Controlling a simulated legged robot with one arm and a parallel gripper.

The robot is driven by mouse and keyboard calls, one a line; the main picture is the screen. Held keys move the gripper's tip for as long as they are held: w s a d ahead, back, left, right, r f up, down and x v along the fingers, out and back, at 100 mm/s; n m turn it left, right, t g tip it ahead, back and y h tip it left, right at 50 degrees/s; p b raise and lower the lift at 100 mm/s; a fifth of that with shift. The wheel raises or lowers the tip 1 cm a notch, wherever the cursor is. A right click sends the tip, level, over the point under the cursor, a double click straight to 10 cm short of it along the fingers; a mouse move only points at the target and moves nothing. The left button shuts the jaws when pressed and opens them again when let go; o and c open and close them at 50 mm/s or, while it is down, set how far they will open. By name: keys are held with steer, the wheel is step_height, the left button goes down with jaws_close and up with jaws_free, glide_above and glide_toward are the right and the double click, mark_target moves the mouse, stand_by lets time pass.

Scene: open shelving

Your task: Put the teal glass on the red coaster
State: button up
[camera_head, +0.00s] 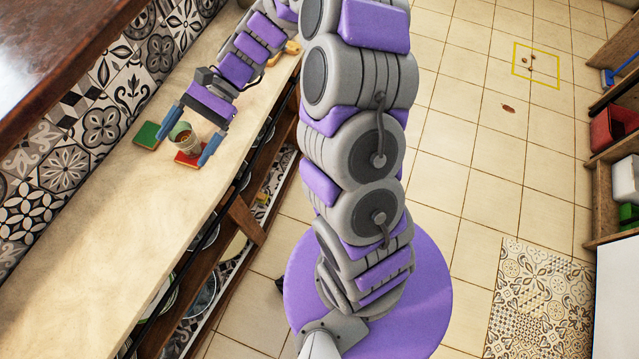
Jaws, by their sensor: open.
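A green-teal glass (179,130) shows between the fingers of my gripper (182,151), on the shelf top at the upper left. A clearer glass shape with brownish contents (187,143) overlaps it in front; I cannot tell whether these are one glass or two. The red coaster (181,160) lies under or just in front of the clearer shape, partly covered by it. I cannot tell whether the glass rests on the coaster. My gripper is open, with one blue finger on each side of the glass; contact is not clear.
A green coaster (147,135) lies left of the gripper, near the tiled wall (62,165). A yellowish object (291,48) is farther back on the counter (95,245). The near counter is clear. Shelves with dishes are below its edge.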

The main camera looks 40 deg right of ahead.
steer(key=s+d+r+n+h, duration=0.1)
steer(key=s+r+n+h, duration=0.2)
steer(key=s, duration=0.4)
steer(key=s+d+r+n+h, duration=0.1)
steer(key=s+n+h, duration=0.25)
steer(key=s, duration=0.35)
steer(key=s+d+n+t+h, duration=0.2)
steer(key=s+d+h, duration=0.5)
steer(key=s+d, duration=0.4)
steer(key=shift+d+n+t, duration=0.35)
steer(key=shift+t, duration=0.25)
